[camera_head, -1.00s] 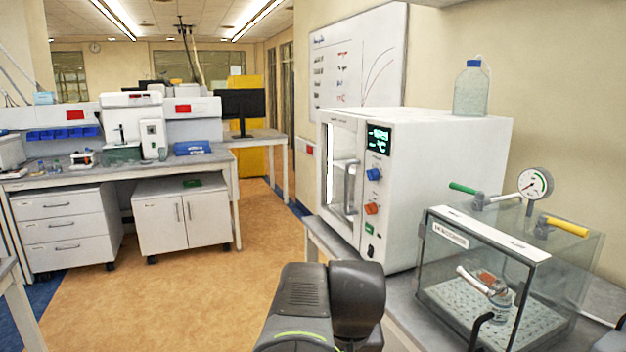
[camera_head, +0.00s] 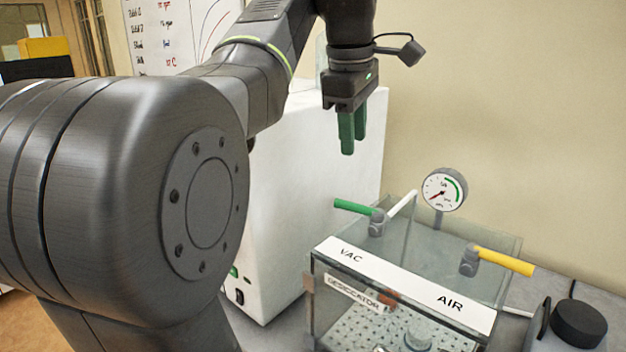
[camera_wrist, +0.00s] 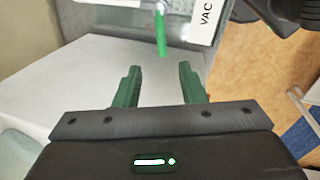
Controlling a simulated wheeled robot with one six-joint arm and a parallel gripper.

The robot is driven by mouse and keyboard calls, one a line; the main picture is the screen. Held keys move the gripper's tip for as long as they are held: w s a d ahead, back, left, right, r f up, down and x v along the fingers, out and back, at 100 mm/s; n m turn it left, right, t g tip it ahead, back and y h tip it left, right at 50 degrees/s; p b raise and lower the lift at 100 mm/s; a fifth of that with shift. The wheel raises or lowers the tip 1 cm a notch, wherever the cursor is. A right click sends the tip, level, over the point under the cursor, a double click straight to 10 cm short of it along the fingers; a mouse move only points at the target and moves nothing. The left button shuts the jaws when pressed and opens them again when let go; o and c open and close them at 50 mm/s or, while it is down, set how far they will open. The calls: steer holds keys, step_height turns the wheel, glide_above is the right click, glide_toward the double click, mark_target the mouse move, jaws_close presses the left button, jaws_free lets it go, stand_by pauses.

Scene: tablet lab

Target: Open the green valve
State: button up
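The green valve's handle (camera_head: 353,207) points left from a grey valve body (camera_head: 377,222) on top of the clear desiccator box (camera_head: 408,266), beside the VAC label. My gripper (camera_head: 353,148) hangs fingers-down above the green handle, apart from it. In the wrist view my gripper (camera_wrist: 160,68) has its two green fingers spread with nothing between them. The green handle (camera_wrist: 161,35) shows there just beyond the fingertips, roughly in line with the gap.
A yellow valve handle (camera_head: 506,262) points right beside the AIR label. A round gauge (camera_head: 444,190) stands behind the box. A white oven (camera_head: 300,190) stands to the left, close by. A dark knobbed device (camera_head: 578,324) sits at the lower right.

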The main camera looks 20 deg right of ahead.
mark_target(355, 205)
steer(key=f, duration=0.4)
steer(key=w+d+f, duration=0.1)
steer(key=f, duration=0.4)
steer(key=d+f+b, duration=0.1)
steer(key=f, duration=0.3)
steer(key=shift+w+f, duration=0.2)
jaws_close()
